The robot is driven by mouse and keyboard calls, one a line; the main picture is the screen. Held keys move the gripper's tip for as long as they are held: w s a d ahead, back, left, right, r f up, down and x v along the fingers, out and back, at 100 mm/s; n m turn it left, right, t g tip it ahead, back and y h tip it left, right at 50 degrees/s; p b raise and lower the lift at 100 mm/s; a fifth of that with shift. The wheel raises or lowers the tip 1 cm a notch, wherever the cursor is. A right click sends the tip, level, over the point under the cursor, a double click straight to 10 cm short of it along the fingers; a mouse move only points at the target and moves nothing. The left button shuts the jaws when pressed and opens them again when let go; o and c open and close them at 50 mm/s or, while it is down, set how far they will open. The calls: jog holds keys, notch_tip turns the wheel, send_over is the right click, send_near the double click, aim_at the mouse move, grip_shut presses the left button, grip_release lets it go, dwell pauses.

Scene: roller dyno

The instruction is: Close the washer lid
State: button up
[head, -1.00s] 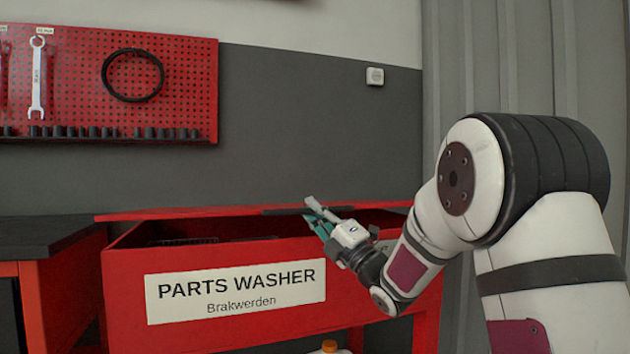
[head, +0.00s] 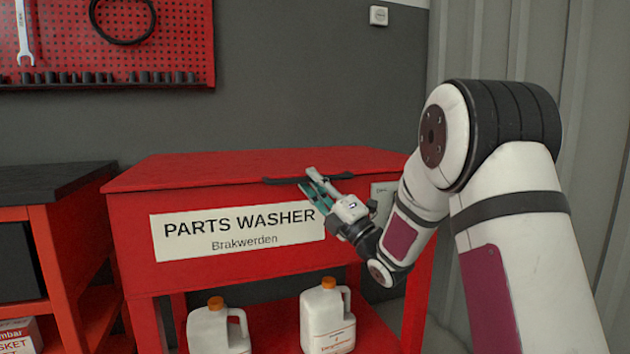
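The red parts washer (head: 185,275) stands in front of me with its white "PARTS WASHER" label facing me. Its red lid (head: 215,166) lies down flat over the tub, and no opening into the tub shows. A dark handle bar (head: 345,182) runs along the lid's front edge.
Two white jugs with orange caps, one on the left (head: 217,330) and one on the right (head: 328,318), stand on the lower shelf. A red workbench with a dark top (head: 45,183) stands at the left. A red pegboard (head: 55,57) hangs on the wall behind.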

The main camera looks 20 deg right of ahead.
jog(key=shift+f, duration=0.15)
jog(key=v, duration=1.2)
dwell(0.3)
